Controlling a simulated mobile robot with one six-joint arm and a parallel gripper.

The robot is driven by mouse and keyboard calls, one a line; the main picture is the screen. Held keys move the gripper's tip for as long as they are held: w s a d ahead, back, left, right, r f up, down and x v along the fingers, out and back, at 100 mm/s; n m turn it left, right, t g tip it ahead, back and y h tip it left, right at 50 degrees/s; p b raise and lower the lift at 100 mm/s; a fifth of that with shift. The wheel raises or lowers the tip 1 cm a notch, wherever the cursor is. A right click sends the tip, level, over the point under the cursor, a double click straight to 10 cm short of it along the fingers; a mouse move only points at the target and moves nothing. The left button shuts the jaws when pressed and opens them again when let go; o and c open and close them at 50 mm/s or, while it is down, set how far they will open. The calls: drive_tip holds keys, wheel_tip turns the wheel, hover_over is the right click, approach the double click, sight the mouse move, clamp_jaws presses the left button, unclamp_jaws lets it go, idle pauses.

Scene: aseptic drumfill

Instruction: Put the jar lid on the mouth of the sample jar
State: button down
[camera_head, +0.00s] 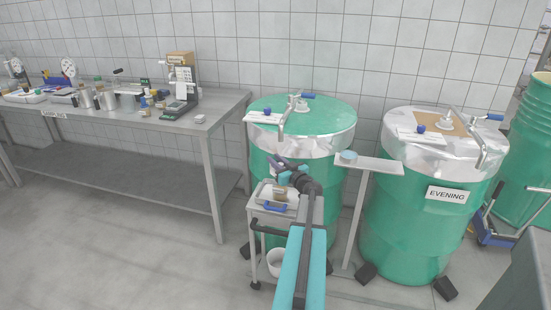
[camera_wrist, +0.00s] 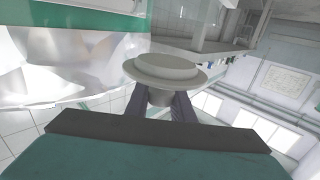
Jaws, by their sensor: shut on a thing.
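My gripper (camera_wrist: 170,102) is shut on a pale grey round lid (camera_wrist: 164,70), seen in the wrist view with a wide flange. The dark fingers hold its narrow stem, and the flange faces away from my wrist. In the head view my gripper (camera_head: 284,163) is above the small cart in front of the left drum; the lid is too small to make out there. A small brownish jar (camera_head: 280,192), which looks like the sample jar, stands upright on the cart top, just below my gripper and apart from it. Its mouth is not clear.
The left green drum (camera_head: 262,150) stands close behind the cart (camera_head: 262,212). A narrow shelf (camera_head: 380,165) with a pale blue round item (camera_head: 348,155) is right of my gripper. The EVENING drum (camera_head: 410,220) stands farther right. A steel bench (camera_head: 215,115) with lab items is left.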

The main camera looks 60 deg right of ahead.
drive_tip(key=shift+f, duration=1.4)
drive_tip(key=shift+p, duration=0.9)
drive_tip(key=shift+a+f, duration=0.1)
drive_tip(key=shift+f, duration=0.85)
idle(1.0)
drive_tip(key=c, duration=1.5)
unclamp_jaws()
drive_tip(key=shift+o, duration=0.2)
drive_tip(key=b+v, duration=0.1)
drive_tip(key=v, duration=1.2)
drive_tip(key=shift+s, duration=0.35)
drive_tip(key=shift+s+a, duration=0.15)
